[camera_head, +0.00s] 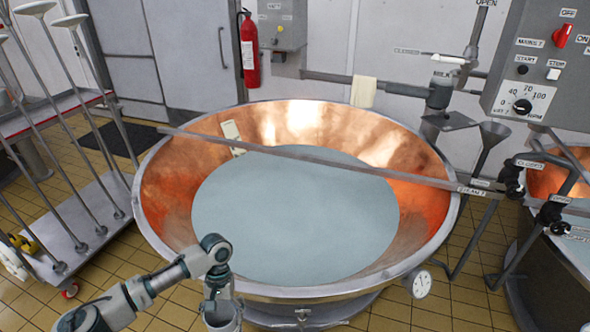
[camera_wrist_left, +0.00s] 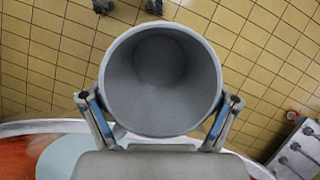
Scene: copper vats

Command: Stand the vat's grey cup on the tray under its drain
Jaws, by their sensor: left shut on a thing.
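I cannot make out the tray. My right gripper is not in view.
The vat holds a pale liquid (camera_head: 295,215), with a long bar (camera_head: 330,160) across it. A wheeled rack (camera_head: 85,220) stands left. Tiled floor (camera_head: 395,310) is open in front.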

